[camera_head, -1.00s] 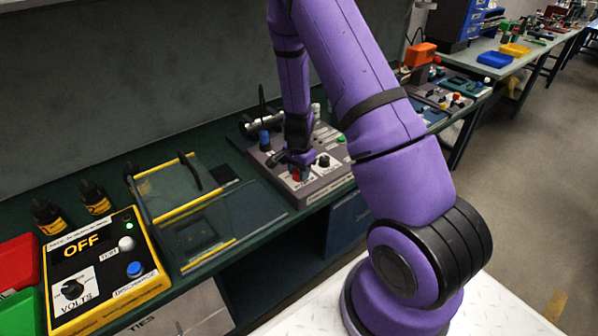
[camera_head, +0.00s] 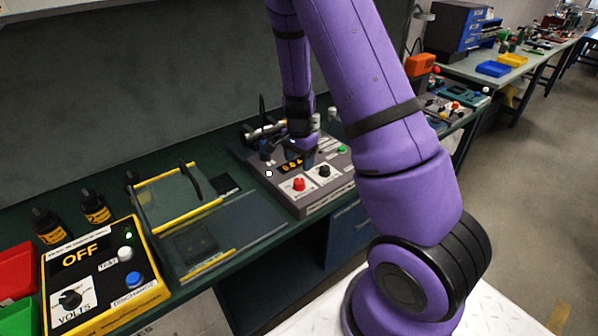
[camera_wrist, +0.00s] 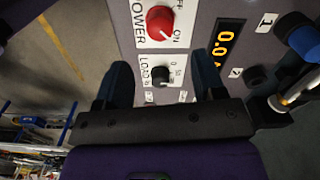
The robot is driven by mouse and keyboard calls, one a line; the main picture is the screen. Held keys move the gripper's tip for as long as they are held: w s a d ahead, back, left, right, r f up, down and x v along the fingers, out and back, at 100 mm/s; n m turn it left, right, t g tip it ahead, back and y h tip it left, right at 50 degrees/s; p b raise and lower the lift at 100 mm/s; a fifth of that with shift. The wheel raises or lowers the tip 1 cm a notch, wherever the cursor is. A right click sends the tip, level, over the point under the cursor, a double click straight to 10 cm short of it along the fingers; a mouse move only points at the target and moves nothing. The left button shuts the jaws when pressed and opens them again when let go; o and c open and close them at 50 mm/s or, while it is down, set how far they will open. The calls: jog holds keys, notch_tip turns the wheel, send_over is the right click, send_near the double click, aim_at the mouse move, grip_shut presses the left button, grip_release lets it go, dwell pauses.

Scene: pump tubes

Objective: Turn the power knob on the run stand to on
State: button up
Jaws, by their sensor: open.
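The run stand (camera_head: 322,203) is a grey box on the green bench. Its red power knob (camera_head: 299,184) is on the front part of the top, uncovered. In the wrist view the red knob (camera_wrist: 159,22) sits on a white POWER label, and its pointer seems to face the ON side. The stand's display (camera_wrist: 227,42) is lit with orange digits. My gripper (camera_head: 302,156) is above the stand, behind the red knob and apart from it. In the wrist view my gripper (camera_wrist: 162,72) is open, its fingers spread with nothing held.
A black knob (camera_head: 324,171) is right of the red one; it also shows in the wrist view (camera_wrist: 162,71). Blue-capped fittings (camera_wrist: 303,40) stand on the panel. A yellow-edged clear guard (camera_head: 180,205) and a yellow box reading OFF (camera_head: 103,270) are left of the stand.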

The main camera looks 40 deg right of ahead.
jog(key=shift+r, duration=1.05)
jog(key=s+a+r+n+t+y, duration=0.1)
jog(key=s+a+r+n, duration=0.2)
jog(key=r, duration=0.4)
jog(key=s+a+r+n+t, duration=0.1)
jog(key=s+a+r+n, duration=0.15)
jog(key=r, duration=0.45)
jog(key=s+a+r+n+y, duration=0.1)
jog(key=s+a+r+n, duration=0.15)
jog(key=r, duration=0.45)
jog(key=s+a+r+n+t+h, duration=0.1)
jog(key=s+a+r+n, duration=0.1)
jog(key=s+r, duration=0.3)
jog(key=s+a+r+n+t+h, duration=0.1)
jog(key=s+r+n, duration=0.4)
jog(key=s, duration=0.8)
jog(key=shift+s+a+r+n+t, duration=0.3)
jog(key=shift+a+r+t, duration=0.25)
jog(key=shift+a, duration=0.45)
